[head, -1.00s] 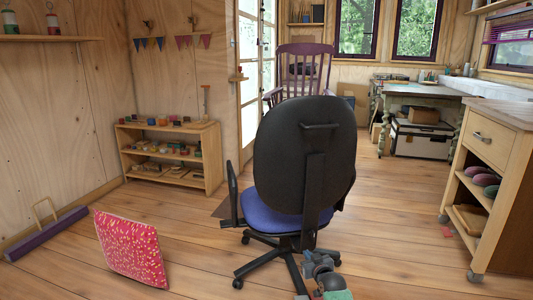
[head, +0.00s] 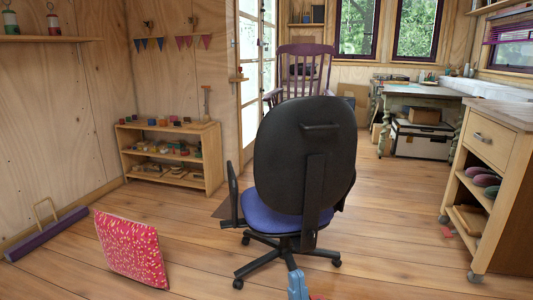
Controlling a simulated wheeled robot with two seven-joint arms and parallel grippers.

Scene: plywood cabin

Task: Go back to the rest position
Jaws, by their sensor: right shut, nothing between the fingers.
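The rest of the right arm is mostly below the frame. My left gripper is out of view.
An office chair (head: 303,155) with a black back and blue seat stands in the middle. A pink cushion (head: 131,249) leans on the floor at left. A wooden drawer cart (head: 489,155) stands at right. Bare floor (head: 400,240) lies between chair and cart.

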